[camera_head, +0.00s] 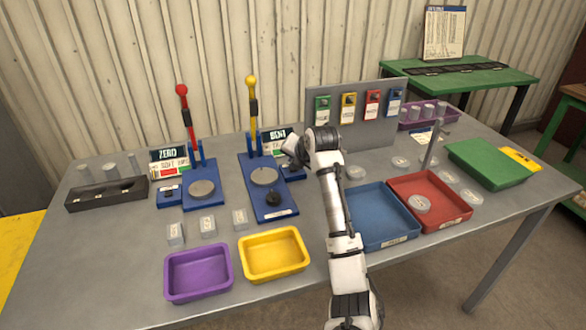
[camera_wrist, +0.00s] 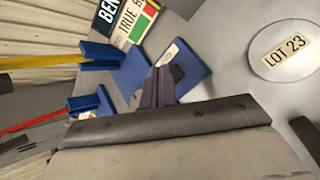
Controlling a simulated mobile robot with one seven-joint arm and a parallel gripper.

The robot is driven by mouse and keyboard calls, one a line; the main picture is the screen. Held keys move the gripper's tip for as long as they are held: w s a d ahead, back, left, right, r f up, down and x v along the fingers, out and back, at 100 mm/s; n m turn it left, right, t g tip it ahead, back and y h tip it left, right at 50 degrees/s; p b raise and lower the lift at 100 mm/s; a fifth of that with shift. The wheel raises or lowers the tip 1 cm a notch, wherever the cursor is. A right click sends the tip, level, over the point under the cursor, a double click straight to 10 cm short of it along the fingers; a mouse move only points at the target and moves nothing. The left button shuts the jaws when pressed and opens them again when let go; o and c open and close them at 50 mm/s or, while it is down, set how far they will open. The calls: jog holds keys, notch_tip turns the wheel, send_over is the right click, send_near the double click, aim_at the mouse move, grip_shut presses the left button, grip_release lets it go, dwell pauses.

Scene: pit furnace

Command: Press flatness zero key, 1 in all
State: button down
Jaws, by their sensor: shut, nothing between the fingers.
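The gauge with the yellow lever (camera_head: 252,100) has a display (camera_head: 274,141) reading "BENT", which also shows in the wrist view (camera_wrist: 138,18). Beside it is a small blue key box (camera_head: 296,176). In the wrist view this box (camera_wrist: 194,74) shows a pale label and a dark key (camera_wrist: 178,73), partly hidden by my fingers. My gripper (camera_head: 287,160) is shut and empty above the box. In the wrist view its fingertips (camera_wrist: 160,72) are right next to the key; I cannot tell if they touch it.
The red-lever gauge (camera_head: 203,190), with a "ZERO" display (camera_head: 167,156) and its own key box (camera_head: 169,195), stands to the left. A grey panel with coloured tags (camera_head: 360,130) stands behind. Blue (camera_head: 380,240) and red (camera_head: 458,217) trays lie right of my arm.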

aim_at(294, 170)
jog(key=shift+f, duration=0.1)
jog(key=shift+f+b, duration=0.35)
jog(key=shift+s+f+b, duration=0.15)
jog(key=shift+f+b, duration=0.35)
jog(key=shift+f, duration=0.25)
dwell(1.1)
jog(key=shift+w+r+p, duration=0.25)
jog(key=shift+r+p, duration=0.1)
jog(key=shift+r, duration=0.4)
jog(key=shift+r+p, duration=1.5)
jog(key=shift+r, duration=1.05)
jog(key=shift+s+f, duration=0.1)
jog(key=shift+f, duration=0.05)
